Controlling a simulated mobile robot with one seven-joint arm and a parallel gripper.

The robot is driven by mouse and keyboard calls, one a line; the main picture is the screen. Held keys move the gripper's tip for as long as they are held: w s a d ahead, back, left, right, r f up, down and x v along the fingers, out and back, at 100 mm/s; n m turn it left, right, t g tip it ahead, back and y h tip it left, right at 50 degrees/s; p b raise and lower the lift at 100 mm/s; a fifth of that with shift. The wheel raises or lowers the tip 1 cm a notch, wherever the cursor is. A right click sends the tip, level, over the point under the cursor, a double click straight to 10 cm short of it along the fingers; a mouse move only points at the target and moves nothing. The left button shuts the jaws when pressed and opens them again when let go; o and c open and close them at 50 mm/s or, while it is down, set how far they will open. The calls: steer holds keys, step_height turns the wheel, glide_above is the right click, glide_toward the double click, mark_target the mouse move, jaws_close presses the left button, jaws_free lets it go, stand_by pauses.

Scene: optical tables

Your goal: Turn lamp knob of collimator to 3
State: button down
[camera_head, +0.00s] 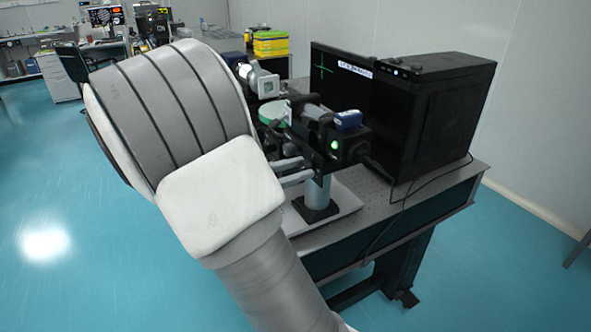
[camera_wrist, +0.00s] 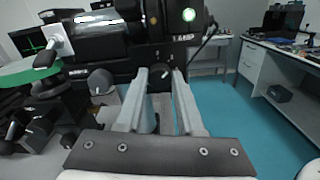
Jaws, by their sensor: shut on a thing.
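The collimator is a black instrument (camera_wrist: 140,50) across the top of the wrist view, with a lit green indicator and a "LAMP" label on its face. Its lamp knob (camera_wrist: 163,73) is small, dark and round, with a pale mark, below the label. My gripper (camera_wrist: 161,76) has its two pale fingers on either side of the knob and is shut on it. The fingers hide part of the knob, and I cannot read its setting. In the head view, the collimator (camera_head: 345,148) stands on the table and my gripper (camera_head: 292,170) reaches it, partly hidden behind my arm.
A black computer case (camera_head: 435,110) and a monitor (camera_head: 335,75) with a green cross stand behind the collimator on the optical table (camera_head: 455,190). Another desk (camera_wrist: 285,70) stands at right in the wrist view. Open teal floor lies around the table.

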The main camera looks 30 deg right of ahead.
steer(key=shift+m, duration=0.3)
steer(key=m+b, duration=0.1)
steer(key=m, duration=0.3)
steer(key=shift+f+b, duration=0.15)
steer(key=shift+b, duration=0.25)
steer(key=shift+m+b, duration=4.9)
steer(key=shift+m, duration=1.6)
steer(key=c, duration=0.5)
jaws_free()
